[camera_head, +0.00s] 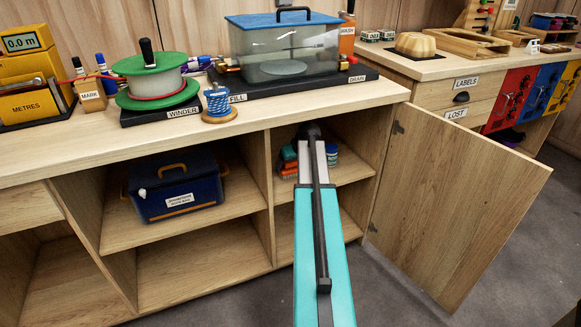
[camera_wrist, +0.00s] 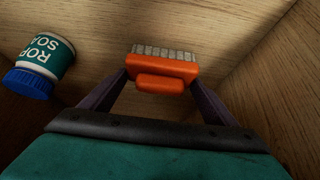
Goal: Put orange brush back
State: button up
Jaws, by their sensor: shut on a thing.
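In the wrist view the orange brush (camera_wrist: 168,66) sits between the two dark fingers of my gripper (camera_wrist: 163,82), which is shut on it. Its pale bristles face the top of the picture, against or near a wooden surface; I cannot tell whether they touch. In the head view my teal arm reaches into the upper right compartment of the cabinet (camera_head: 257,150), and its end hides the gripper. Orange and teal items (camera_head: 289,165) show left of the arm there; I cannot tell whether the held brush is among them.
The cabinet door (camera_head: 460,190) stands open at right. A dark blue box (camera_head: 175,190) fills part of the left shelf. A tank (camera_head: 283,50) stands on the counter above.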

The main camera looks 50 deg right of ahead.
jog(key=shift+f, duration=0.15)
jog(key=o, duration=1)
jog(key=shift+r, duration=0.2)
jog(key=shift+s+a+r+p, duration=0.15)
jog(key=shift+s+r+p, duration=0.25)
jog(key=shift+r, duration=0.15)
jog(key=s+a+p, duration=0.2)
jog(key=s+a, duration=0.2)
jog(key=s, duration=0.7)
jog(key=shift+a, duration=0.25)
jog(key=shift+f, duration=0.1)
jog(key=shift+s, duration=0.1)
